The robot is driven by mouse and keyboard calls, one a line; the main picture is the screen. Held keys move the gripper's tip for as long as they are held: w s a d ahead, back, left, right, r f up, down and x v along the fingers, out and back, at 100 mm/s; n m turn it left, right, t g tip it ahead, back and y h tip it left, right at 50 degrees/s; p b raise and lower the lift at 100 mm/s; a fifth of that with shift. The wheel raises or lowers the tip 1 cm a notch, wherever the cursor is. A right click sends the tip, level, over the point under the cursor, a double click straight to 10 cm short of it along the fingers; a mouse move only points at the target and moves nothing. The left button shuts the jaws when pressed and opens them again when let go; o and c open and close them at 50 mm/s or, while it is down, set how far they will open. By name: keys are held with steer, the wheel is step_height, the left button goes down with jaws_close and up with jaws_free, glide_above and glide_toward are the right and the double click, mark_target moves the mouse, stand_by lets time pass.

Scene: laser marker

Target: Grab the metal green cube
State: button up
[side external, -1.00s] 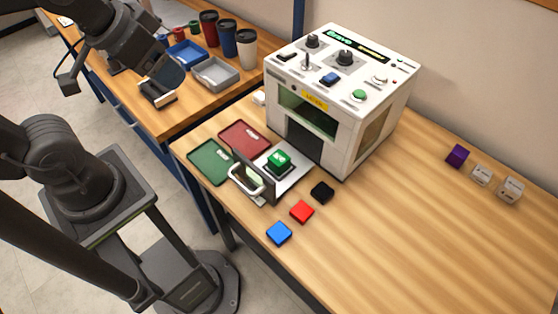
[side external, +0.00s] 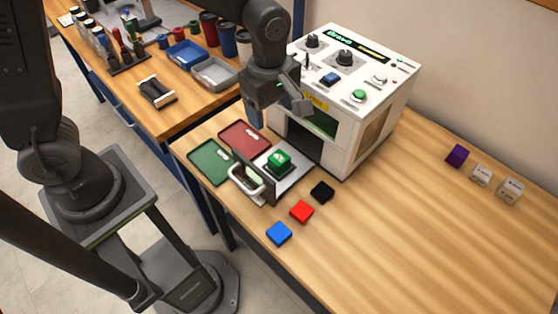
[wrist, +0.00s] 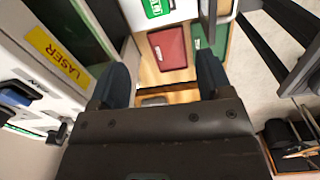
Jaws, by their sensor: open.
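The green cube (side external: 279,158) sits on the pulled-out drawer plate (side external: 296,176) in front of the laser marker (side external: 345,110), with a white mark on its top. It also shows at the top edge of the wrist view (wrist: 157,7), partly cut off. My gripper (side external: 281,113) is open and empty, above and behind the cube in the side view, close to the machine's front left. Its two fingers in the wrist view (wrist: 165,85) are wide apart, with the red tray (wrist: 168,47) seen between and beyond them.
The drawer's upright front panel with a white handle (side external: 247,181) stands beside the cube. Red (side external: 244,138) and green (side external: 209,162) trays lie left of it. Black (side external: 322,191), red (side external: 301,211) and blue (side external: 278,233) pieces lie in front.

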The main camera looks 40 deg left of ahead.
steer(key=f, duration=0.2)
glide_above(279, 157)
steer(key=shift+n, duration=0.4)
steer(key=f, duration=0.7)
steer(key=shift+s+a, duration=0.2)
steer(key=shift+s, duration=0.05)
steer(key=shift+w+d+f, duration=0.1)
steer(key=shift+d+f, duration=0.05)
steer(key=shift+f, duration=1.35)
steer(key=shift+w+d+f, duration=0.1)
steer(key=shift+f, duration=1.35)
steer(key=c, duration=1.1)
steer(key=shift+r, duration=0.15)
